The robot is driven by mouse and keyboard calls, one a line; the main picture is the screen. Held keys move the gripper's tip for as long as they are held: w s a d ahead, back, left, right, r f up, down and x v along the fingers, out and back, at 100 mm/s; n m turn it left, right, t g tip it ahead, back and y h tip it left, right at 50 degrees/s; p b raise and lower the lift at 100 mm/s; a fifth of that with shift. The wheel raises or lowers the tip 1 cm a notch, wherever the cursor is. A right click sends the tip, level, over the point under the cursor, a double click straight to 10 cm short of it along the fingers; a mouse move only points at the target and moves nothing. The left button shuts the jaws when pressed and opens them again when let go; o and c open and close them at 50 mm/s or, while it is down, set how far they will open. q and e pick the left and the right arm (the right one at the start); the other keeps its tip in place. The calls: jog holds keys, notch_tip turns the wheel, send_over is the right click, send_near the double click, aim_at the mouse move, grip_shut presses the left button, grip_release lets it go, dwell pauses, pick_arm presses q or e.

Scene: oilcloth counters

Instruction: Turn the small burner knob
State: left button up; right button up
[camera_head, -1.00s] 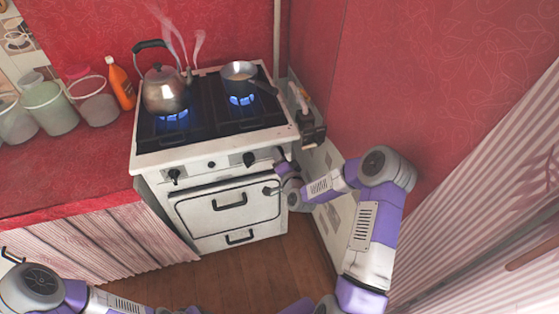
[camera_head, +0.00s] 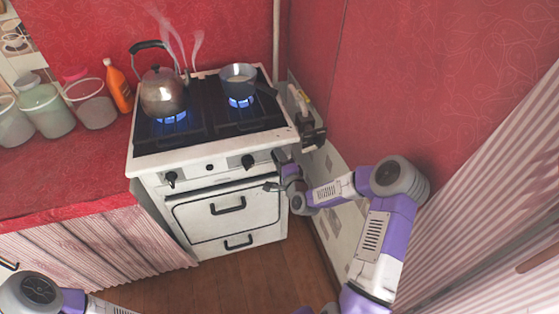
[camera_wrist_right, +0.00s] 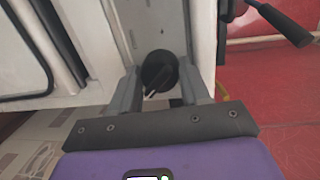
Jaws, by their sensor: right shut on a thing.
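The white stove (camera_head: 222,150) has black knobs along its front panel. My right gripper (camera_head: 279,172) is at the right end of that panel. In the right wrist view, its fingers (camera_wrist_right: 158,90) are on either side of a round black knob (camera_wrist_right: 157,70) with a raised grip bar, and shut on it. In the head view the gripper hides this knob. A second black knob (camera_head: 248,161) stands just left of the gripper. Blue flames show under the small pan (camera_head: 238,76) and the kettle (camera_head: 164,92). My left gripper is outside the picture.
Another knob (camera_head: 171,179) is at the panel's left. The oven door handle (camera_head: 228,206) sticks out below. A red wall (camera_head: 400,90) stands to the right. Jars (camera_head: 45,110) and an orange bottle (camera_head: 118,85) stand on the left counter. The floor (camera_head: 240,280) in front looks clear.

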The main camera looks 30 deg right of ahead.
jog(key=shift+a, duration=0.1)
jog(key=o, duration=0.7)
jog(key=shift+r, duration=0.1)
jog(key=shift+o, duration=0.2)
